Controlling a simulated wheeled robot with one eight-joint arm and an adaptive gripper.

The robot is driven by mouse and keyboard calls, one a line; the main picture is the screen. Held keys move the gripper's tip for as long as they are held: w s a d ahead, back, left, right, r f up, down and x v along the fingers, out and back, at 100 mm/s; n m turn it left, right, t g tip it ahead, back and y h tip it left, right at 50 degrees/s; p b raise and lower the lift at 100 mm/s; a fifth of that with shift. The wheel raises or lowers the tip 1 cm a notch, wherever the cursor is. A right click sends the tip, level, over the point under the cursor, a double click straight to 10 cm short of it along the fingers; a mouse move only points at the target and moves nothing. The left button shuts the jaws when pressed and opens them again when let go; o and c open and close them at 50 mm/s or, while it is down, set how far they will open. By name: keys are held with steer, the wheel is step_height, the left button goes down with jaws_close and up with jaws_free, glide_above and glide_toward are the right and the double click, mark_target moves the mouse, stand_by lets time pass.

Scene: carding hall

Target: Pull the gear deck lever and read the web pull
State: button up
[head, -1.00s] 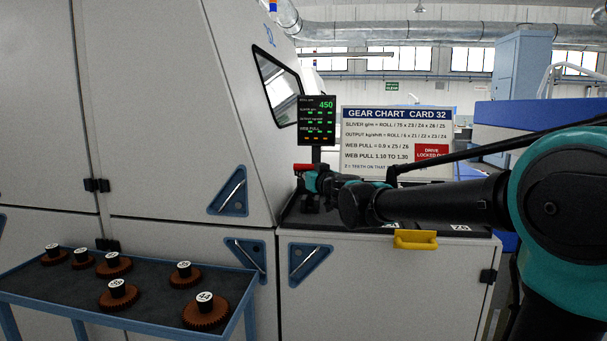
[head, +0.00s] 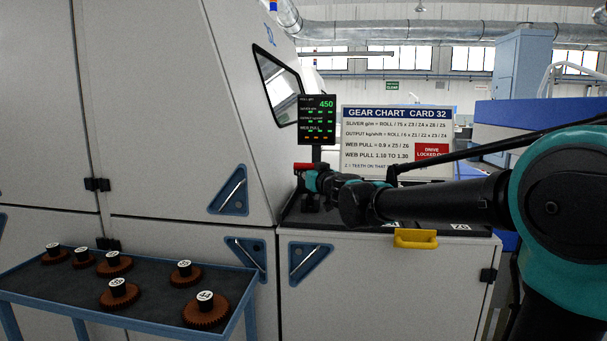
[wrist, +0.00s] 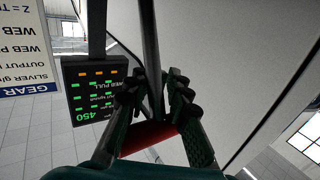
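The lever's red handle (head: 302,166) stands at the left end of the dark gear deck (head: 292,213). My gripper (head: 316,182) is at the handle, mostly merged with it in the head view. In the wrist view, the two fingers of my gripper (wrist: 156,92) stand apart, with the red handle (wrist: 148,137) across the space between them and a dark post beyond. I cannot tell whether they press on it. The display (head: 317,120) shows 450 in green on top; its other rows show only short dashes, orange in the web pull row. It also appears upside down in the wrist view (wrist: 90,92).
The gear chart board (head: 397,140) gives web pull 1.10 to 1.30 and a red drive-locked sign. A yellow handle (head: 415,240) is on the deck front. A blue-framed cart (head: 150,312) with several brown gears stands at lower left, beside the large grey machine (head: 165,150).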

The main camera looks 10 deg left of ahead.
steer(key=shift+o, duration=0.2)
steer(key=shift+s+a+r+y, duration=0.3)
steer(key=shift+s+a, duration=0.1)
steer(key=shift+s, duration=0.1)
steer(key=shift+d+f, duration=0.1)
steer(key=s+d+f, duration=0.4)
steer(key=s+d, duration=0.1)
steer(key=s, duration=0.2)
steer(key=s+d+f, duration=0.4)
steer(key=s+d, duration=0.2)
steer(key=s, duration=0.2)
stand_by(1.6)
stand_by(0.4)
steer(key=v, duration=1.2)
stand_by(0.4)
